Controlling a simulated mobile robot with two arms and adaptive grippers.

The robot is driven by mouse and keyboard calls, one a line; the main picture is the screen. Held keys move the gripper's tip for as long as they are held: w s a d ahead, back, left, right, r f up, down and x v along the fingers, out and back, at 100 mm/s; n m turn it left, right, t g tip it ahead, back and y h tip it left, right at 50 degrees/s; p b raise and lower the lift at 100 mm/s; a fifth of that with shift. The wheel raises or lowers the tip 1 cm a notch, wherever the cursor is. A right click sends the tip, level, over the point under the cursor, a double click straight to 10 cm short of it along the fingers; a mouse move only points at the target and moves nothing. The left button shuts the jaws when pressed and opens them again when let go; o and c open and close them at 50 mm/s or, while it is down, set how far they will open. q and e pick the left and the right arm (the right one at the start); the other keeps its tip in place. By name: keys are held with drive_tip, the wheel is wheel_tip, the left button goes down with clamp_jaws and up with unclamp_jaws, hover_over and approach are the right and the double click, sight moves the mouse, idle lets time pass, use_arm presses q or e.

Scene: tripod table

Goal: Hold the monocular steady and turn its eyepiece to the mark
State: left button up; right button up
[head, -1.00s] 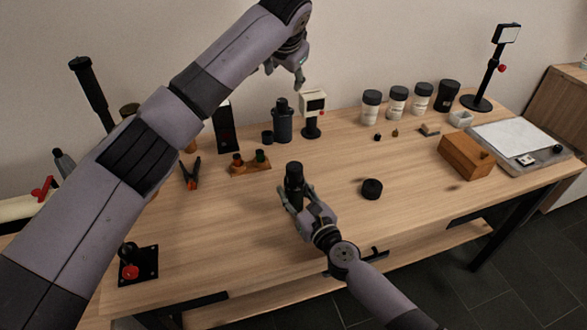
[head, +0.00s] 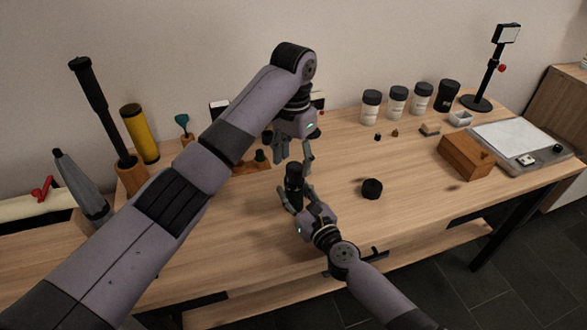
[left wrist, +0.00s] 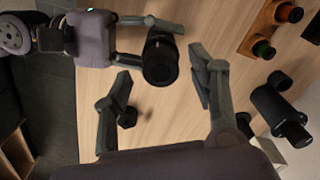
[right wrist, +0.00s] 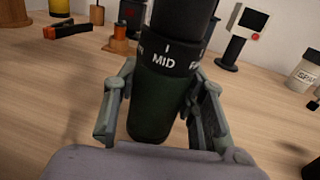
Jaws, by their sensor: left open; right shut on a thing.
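The monocular (head: 294,180) stands upright above the front middle of the table. My right gripper (head: 296,194) is shut on its lower body. In the right wrist view the monocular's dark green body (right wrist: 155,108) sits between the fingers, and a black ring (right wrist: 165,58) above it reads "MID" with a white tick over it. The eyepiece (right wrist: 185,18) is black and runs out of the top of that view. My left gripper (head: 293,153) is open just above the monocular. In the left wrist view the monocular's round top (left wrist: 160,58) shows between the spread left fingers, apparently untouched.
A black round cap (head: 372,189) lies right of the monocular. A wooden box (head: 466,157), several jars (head: 397,103) and a white-topped tray (head: 512,143) are farther right. My left arm covers much of the table's left side. Bare tabletop lies around the cap.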

sight(293, 167)
use_arm(q)
drive_tip(key=shift+f, duration=1.75)
drive_tip(key=shift+c, duration=0.5)
drive_tip(key=c, duration=1.1)
drive_tip(key=shift+o, duration=0.2)
